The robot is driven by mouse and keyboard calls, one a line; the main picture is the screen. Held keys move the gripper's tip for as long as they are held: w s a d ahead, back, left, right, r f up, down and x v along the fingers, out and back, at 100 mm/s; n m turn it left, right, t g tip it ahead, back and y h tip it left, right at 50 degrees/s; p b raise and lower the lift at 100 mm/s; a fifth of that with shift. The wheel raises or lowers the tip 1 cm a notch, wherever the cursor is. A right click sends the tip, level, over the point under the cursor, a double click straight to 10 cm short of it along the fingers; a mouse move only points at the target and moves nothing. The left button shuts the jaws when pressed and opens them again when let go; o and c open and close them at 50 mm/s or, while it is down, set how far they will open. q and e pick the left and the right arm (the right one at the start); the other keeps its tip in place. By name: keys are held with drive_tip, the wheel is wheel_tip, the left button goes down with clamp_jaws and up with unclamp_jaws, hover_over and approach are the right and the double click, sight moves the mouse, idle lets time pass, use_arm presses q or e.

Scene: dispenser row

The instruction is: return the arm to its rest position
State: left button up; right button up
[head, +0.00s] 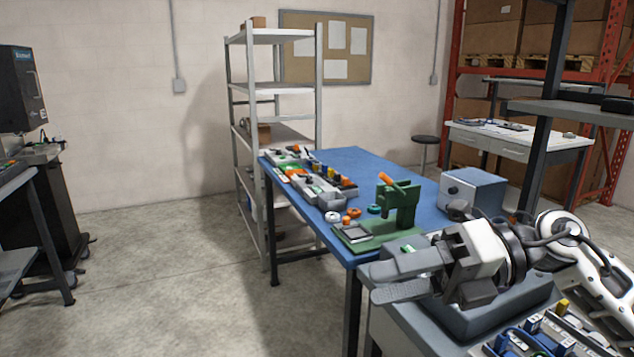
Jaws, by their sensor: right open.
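My right gripper (376,283) is in the lower right of the head view, at the end of my white and grey right arm. Its two flat grey fingers point left and are apart. I see nothing clearly held between them. It shows in front of the near end of the blue-topped table (352,164) and over the near grey bench (412,335). My left gripper is not in view.
A green press with an orange handle (398,203) stands on the blue table, near several tape rolls (333,217) and trays of parts (318,186). A blue-grey box (473,190) stands right of it. Blue bins (520,341) lie below my arm.

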drive_tip(key=w+d+f+m+t+h, duration=0.25)
drive_tip(key=f+m+t, duration=0.65)
drive_tip(key=m, duration=0.7)
drive_tip(key=w+d+f+m+t+h, duration=0.1)
drive_tip(key=f+m+t+h, duration=0.3)
drive_tip(key=f+m+t, duration=0.85)
use_arm(q)
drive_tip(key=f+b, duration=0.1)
drive_tip(key=b, duration=0.3)
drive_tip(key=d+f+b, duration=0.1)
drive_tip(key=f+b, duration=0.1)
drive_tip(key=b, duration=0.2)
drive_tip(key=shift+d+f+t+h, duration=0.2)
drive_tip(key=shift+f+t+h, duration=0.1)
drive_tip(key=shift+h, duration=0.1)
use_arm(e)
drive_tip(key=s+f+m+g+h, duration=0.2)
drive_tip(key=s+f+m+g, duration=0.3)
drive_tip(key=f, duration=0.5)
drive_tip(key=s+d+f+m+g+h, duration=0.1)
drive_tip(key=s+f+m+g+h, duration=0.2)
drive_tip(key=s+f, duration=0.6)
drive_tip(key=f+m+g, duration=0.1)
drive_tip(key=m+g, duration=0.1)
drive_tip(key=m, duration=0.1)
drive_tip(key=shift+s+d+f+h, duration=0.15)
drive_tip(key=shift+s+f+h, duration=0.2)
